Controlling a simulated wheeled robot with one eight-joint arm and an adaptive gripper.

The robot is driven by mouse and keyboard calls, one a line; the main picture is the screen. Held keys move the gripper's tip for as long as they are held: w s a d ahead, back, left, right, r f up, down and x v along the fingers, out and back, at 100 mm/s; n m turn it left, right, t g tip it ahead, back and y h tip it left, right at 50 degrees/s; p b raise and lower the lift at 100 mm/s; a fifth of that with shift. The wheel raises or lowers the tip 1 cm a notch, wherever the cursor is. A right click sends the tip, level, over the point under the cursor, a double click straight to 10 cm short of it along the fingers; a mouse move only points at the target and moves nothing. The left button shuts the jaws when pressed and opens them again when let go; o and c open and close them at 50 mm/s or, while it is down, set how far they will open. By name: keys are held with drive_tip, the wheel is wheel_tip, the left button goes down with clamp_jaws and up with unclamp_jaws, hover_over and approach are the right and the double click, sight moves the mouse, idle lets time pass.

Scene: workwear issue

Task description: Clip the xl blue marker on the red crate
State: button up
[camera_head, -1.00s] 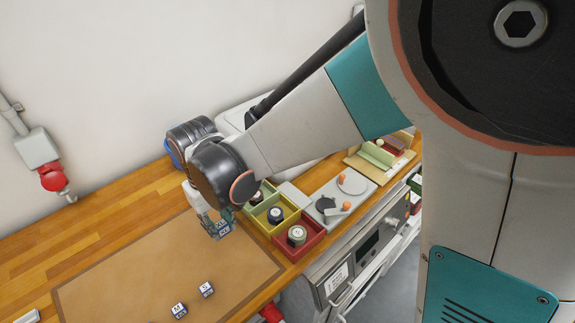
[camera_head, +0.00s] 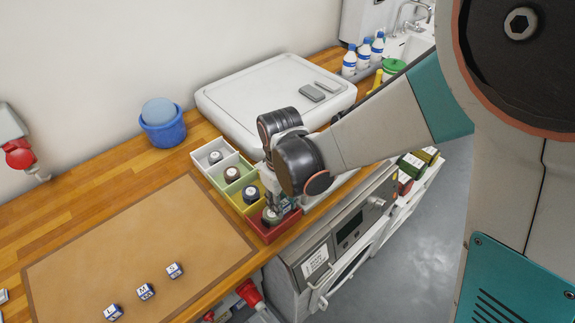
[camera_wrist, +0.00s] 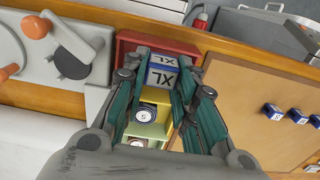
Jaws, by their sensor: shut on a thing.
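The XL marker (camera_wrist: 162,72) is a small white and blue block lettered XL. In the wrist view my gripper (camera_wrist: 160,85) is shut on it, with a finger on each side. The red crate (camera_head: 271,236) is the front one of a row of small crates. In the wrist view the red crate (camera_wrist: 131,46) shows just beyond and around the marker. In the head view my gripper (camera_head: 279,204) is over the red crate, and the marker is mostly hidden by it. I cannot tell whether the marker touches the crate's wall.
Yellow (camera_head: 249,207), green and white crates adjoin the red one, each holding a round item. Blue-and-white L (camera_head: 113,312), M (camera_head: 146,291) and S (camera_head: 174,270) markers lie on the brown mat (camera_head: 110,240). A white lidded box (camera_head: 260,90) and a blue tub (camera_head: 163,128) stand behind.

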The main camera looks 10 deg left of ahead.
drive_tip(key=shift+f+b, duration=1.45)
drive_tip(key=shift+f, duration=1)
drive_tip(key=shift+f+b, duration=0.9)
drive_tip(key=shift+b, duration=0.25)
drive_tip(key=shift+o, duration=0.3)
drive_tip(key=shift+s+d+f+b, duration=0.15)
drive_tip(key=shift+s+f+b, duration=0.05)
drive_tip(key=shift+f+b, duration=0.15)
drive_tip(key=shift+o, duration=1.2)
drive_tip(key=shift+w+f+b, duration=0.1)
drive_tip(key=shift+f+b, duration=0.35)
drive_tip(key=shift+r, duration=0.1)
drive_tip(key=o, duration=1.2)
drive_tip(key=shift+w, duration=0.1)
